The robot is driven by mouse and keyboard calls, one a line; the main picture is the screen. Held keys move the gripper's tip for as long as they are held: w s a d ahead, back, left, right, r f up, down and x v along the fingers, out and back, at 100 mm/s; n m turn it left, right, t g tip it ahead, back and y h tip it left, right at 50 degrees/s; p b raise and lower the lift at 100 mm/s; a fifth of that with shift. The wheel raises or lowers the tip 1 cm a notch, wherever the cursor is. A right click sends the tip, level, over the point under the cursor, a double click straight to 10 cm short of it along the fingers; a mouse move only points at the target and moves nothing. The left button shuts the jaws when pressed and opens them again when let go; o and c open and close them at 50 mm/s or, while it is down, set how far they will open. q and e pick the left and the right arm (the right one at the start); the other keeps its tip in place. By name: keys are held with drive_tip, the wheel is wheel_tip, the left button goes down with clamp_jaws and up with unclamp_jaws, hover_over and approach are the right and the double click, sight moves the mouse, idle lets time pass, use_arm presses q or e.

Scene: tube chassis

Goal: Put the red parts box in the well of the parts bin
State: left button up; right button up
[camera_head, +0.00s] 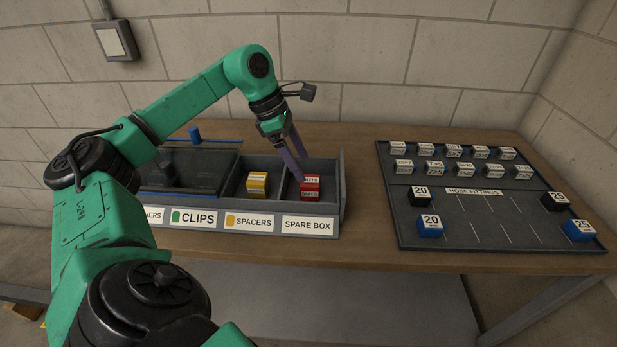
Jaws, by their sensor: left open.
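The red parts box (311,188), with white labels, sits in the rightmost well of the grey parts bin (342,185), behind the label SPARE BOX. Its left side is partly hidden by a finger. My left gripper (301,167) reaches down into that well from above, its two purple fingers apart, just above and beside the red box. I cannot tell whether a finger touches the box. My right gripper is not in view.
A yellow box (257,184) sits in the well left of the red one. A dark translucent cover (205,170) lies over the bin's left part, near a blue knob (195,135). A hose fittings tray (490,215) with several small boxes stands right. Bare table lies between.

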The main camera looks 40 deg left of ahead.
use_arm(q)
drive_tip(key=v, duration=0.5)
drive_tip(key=shift+r, duration=0.1)
drive_tip(key=shift+p, duration=0.35)
